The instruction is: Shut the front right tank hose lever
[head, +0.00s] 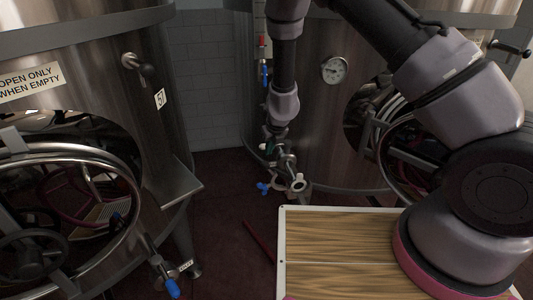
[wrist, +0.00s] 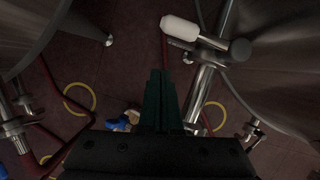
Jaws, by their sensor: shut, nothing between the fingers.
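The right steel tank (head: 340,140) stands behind my arm, with a gauge on its wall. At its base a steel hose valve (head: 290,180) shows in the head view, with a small blue lever (head: 263,188) beside it. My gripper (head: 268,146) points down just above these fittings. In the wrist view the dark green fingers (wrist: 160,98) are shut and empty. A white handle (wrist: 180,28) on a steel pipe (wrist: 203,85) lies beyond and right of them. A blue lever (wrist: 118,123) is just left of the fingers, partly hidden by the gripper body. I cannot tell which lever is the task's.
A left tank (head: 100,60) with a round hatch stands close by, with another blue lever (head: 172,288) low at its front. Red hose and a yellow ring (wrist: 80,98) lie on the dark floor. Bare floor (head: 215,220) lies between the tanks.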

